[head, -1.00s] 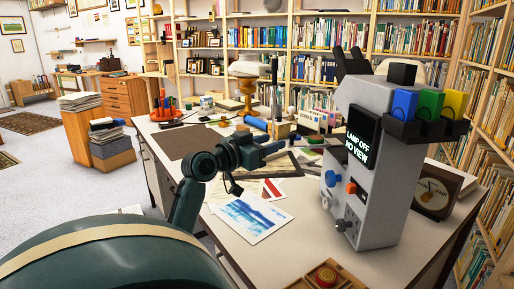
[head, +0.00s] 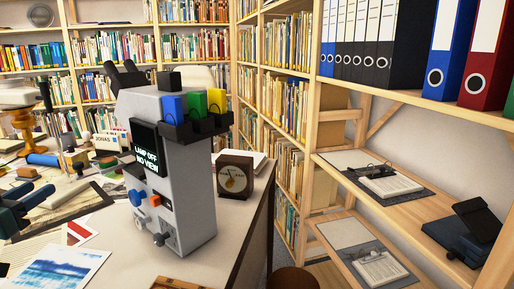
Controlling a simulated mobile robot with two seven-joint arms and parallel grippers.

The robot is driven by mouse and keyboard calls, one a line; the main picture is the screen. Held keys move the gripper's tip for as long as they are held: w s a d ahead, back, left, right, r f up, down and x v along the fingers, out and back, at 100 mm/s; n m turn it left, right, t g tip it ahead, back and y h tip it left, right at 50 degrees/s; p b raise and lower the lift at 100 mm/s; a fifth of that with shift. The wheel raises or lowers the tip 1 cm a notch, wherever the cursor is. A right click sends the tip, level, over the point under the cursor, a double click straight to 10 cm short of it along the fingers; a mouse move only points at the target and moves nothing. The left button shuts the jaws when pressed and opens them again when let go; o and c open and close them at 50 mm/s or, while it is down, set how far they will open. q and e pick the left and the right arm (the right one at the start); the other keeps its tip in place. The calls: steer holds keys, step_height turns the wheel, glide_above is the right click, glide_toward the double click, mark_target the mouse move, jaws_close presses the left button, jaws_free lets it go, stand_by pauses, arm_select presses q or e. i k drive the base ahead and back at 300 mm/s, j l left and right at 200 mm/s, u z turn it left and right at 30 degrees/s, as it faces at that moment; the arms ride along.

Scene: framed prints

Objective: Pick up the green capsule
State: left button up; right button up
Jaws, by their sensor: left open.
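A green block (head: 197,104), which looks like the green capsule, sits in a black holder (head: 197,127) on top of a grey machine (head: 190,190) in the head view. It stands between a blue block (head: 172,107) and a yellow block (head: 216,100). The machine's dark screen (head: 147,160) reads "LAMP OFF NO VIEW". My left gripper (head: 38,193) is at the left edge over the desk, open and apart from the machine, lower than the green block. Most of its arm is out of frame. My right gripper is not in view.
A dark box with a round dial (head: 234,177) stands right of the machine near the desk edge. Prints (head: 62,268) and papers lie on the desk's left. Shelves (head: 300,150) with books and binders fill the right side.

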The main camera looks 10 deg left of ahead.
mark_target(106, 162)
steer(key=k, duration=1)
